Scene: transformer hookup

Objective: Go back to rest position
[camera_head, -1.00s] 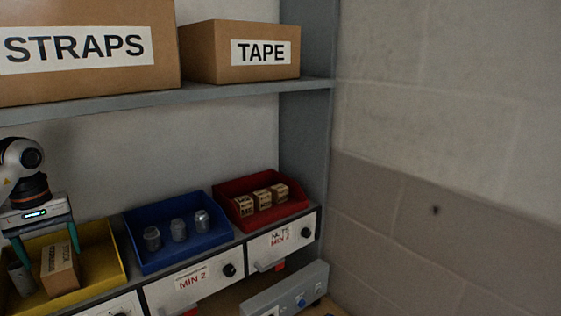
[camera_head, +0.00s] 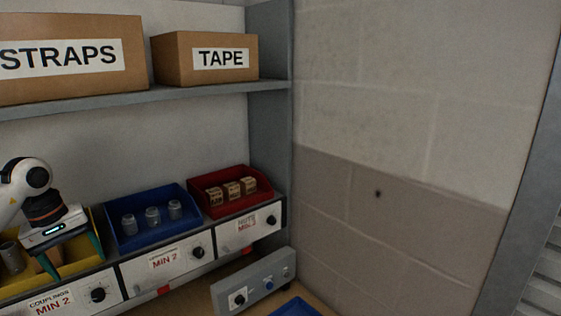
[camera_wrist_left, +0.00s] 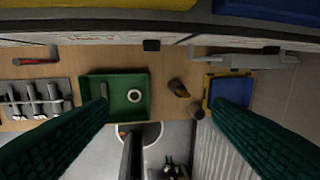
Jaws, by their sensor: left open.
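My left gripper (camera_head: 72,262) comes in from the left in the head view, in front of the yellow bin (camera_head: 98,238). Its two green fingers are spread apart with nothing between them. In the left wrist view the open fingers (camera_wrist_left: 158,118) point down over a wooden bench, with a green tray (camera_wrist_left: 139,84) seen below between them. A white ring lies in that tray. My right gripper is not seen in either view.
A blue bin (camera_head: 127,244) with grey cylinders and a red bin (camera_head: 214,210) with small boxes stand above white drawers. A grey control box (camera_head: 254,283) is at the bench's right. Boxes marked STRAPS (camera_head: 70,90) and TAPE (camera_head: 205,76) sit on the shelf above.

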